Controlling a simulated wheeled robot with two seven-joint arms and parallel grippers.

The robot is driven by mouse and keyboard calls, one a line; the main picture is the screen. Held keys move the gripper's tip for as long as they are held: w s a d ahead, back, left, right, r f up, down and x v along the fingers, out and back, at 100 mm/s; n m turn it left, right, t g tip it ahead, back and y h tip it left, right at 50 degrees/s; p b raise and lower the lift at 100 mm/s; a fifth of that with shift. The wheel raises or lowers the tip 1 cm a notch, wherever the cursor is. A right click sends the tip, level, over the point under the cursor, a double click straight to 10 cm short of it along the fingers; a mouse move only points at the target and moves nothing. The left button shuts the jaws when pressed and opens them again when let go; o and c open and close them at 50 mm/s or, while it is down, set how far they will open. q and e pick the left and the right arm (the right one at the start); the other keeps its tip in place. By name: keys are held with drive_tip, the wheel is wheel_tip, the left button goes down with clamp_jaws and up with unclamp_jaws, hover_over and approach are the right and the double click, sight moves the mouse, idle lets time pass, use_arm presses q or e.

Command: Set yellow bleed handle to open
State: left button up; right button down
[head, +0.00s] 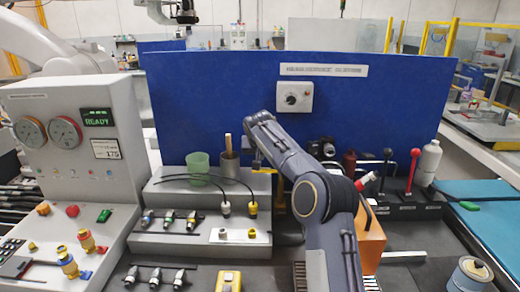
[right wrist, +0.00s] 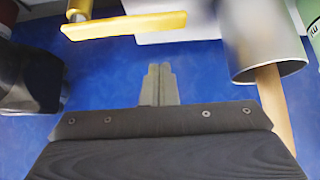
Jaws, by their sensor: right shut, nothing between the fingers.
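The yellow bleed handle (right wrist: 125,26) is a flat yellow bar on a short post in the right wrist view. In the head view a yellow part that looks like it (head: 257,163) shows just below the end of my right arm, partly hidden. My right gripper (right wrist: 159,72) is shut and empty. Its fingertips are close to the bar but look apart from it. In the head view its fingers are mostly hidden by my arm. I cannot tell whether the handle is at open. My left gripper is out of view.
A grey metal cup with a wooden stick (right wrist: 268,45) stands close beside the right gripper; a green cup (head: 198,164) is farther left. A blue panel (head: 380,100) with a dial stands behind. A dark object (right wrist: 25,80) is on the other side.

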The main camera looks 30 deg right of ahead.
sight(268, 171)
drive_tip(key=x, duration=0.3)
drive_tip(key=shift+p, duration=0.35)
drive_tip(key=shift+s+a+f, duration=0.1)
drive_tip(key=shift+s, duration=0.15)
drive_tip(key=shift+s+a+b, duration=0.4)
drive_tip(key=shift+s+a, duration=0.1)
drive_tip(key=shift+s, duration=0.3)
drive_tip(key=shift+s+a, duration=0.4)
drive_tip(key=shift+s, duration=0.25)
